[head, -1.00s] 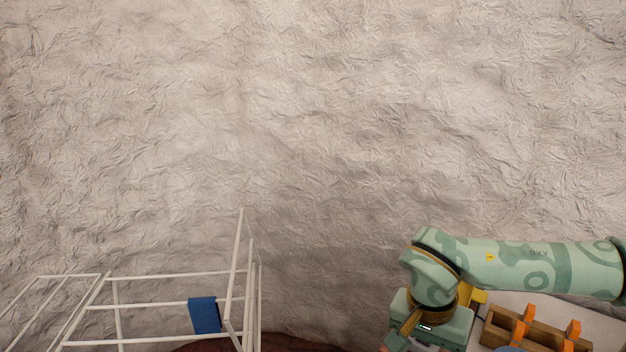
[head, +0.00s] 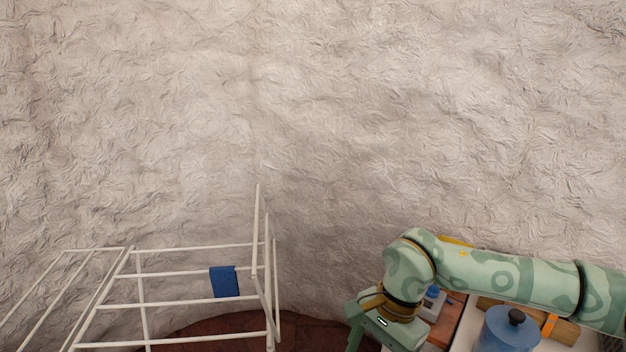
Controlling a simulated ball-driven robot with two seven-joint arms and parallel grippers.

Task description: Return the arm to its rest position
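My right arm (head: 500,277) comes in from the right edge, green and patterned, and bends down at the wrist over the left end of a counter. My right gripper (head: 357,338) shows only in part at the bottom edge. Its fingertips are cut off, so its opening and anything in it are hidden. My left arm and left gripper are not in view.
A white drying rack (head: 190,304) with a blue cloth (head: 224,281) stands at lower left. A rough pale wall (head: 300,110) fills the back.

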